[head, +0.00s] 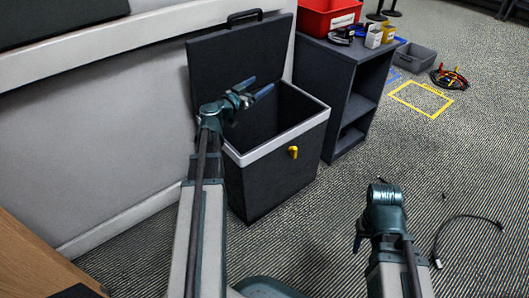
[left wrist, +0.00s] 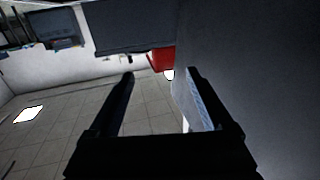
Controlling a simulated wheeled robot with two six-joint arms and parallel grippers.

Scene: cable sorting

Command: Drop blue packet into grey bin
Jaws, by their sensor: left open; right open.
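A dark grey bin (head: 268,185) with a light rim stands against the wall in the head view, its lid (head: 225,52) raised. My left gripper (head: 255,89) is over the bin's opening, close to the lid. In the left wrist view the left gripper (left wrist: 160,74) has its fingers apart, with no object clearly held; a pale blue strip lies along the right finger. My right gripper (head: 358,238) is low over the carpet at the right, open, its fingers partly hidden by the arm. I cannot make out a blue packet in either view.
A dark cabinet (head: 332,70) beside the bin carries a red box (head: 325,18) and small packages. A grey tray (head: 416,57), coiled cables (head: 449,78) and a yellow floor outline (head: 420,98) are at the right. A loose black cable (head: 455,218) lies near my right arm.

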